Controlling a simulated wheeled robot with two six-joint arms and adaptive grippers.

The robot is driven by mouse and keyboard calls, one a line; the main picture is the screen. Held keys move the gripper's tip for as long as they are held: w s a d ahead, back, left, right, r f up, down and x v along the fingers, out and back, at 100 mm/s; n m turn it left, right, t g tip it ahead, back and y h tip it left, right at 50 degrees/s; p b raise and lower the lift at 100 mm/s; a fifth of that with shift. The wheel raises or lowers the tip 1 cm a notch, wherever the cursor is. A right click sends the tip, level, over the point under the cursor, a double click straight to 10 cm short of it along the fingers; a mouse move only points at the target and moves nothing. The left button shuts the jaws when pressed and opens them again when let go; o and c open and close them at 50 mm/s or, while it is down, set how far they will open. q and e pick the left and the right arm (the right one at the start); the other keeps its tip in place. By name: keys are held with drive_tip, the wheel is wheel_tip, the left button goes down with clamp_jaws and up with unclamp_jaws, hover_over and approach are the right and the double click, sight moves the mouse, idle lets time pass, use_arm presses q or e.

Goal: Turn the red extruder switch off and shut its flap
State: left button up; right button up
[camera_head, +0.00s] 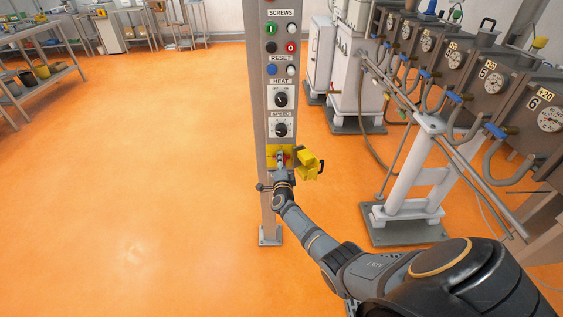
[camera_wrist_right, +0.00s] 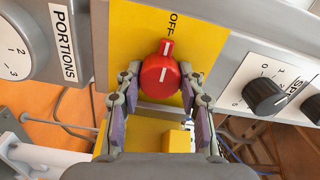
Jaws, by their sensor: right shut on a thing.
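The red extruder switch (camera_wrist_right: 160,76) sits on a yellow plate (camera_wrist_right: 123,35) on the grey control post. Its pointer is turned towards the "OFF" mark at the top of the right wrist view. My right gripper (camera_wrist_right: 160,88) has a finger on each side of the red knob and is shut on it. In the head view my right gripper (camera_head: 281,172) reaches the yellow plate low on the post and hides most of the switch. The yellow flap (camera_head: 308,165) stands open to the right of the plate, and yellow parts of it show below the knob in the wrist view (camera_wrist_right: 178,141). My left gripper is out of view.
The post (camera_head: 265,215) carries speed (camera_head: 281,130) and heat (camera_head: 281,99) dials and several buttons above the plate. The extruder's pipes and gauges (camera_head: 480,60) stand at the right. Orange floor (camera_head: 130,180) on the left is clear.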

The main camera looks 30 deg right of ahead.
drive_tip(key=shift+f, duration=0.1)
drive_tip(key=o, duration=1.2)
drive_tip(key=shift+a, duration=0.1)
drive_tip(key=v, duration=1.2)
drive_tip(key=shift+s, duration=0.1)
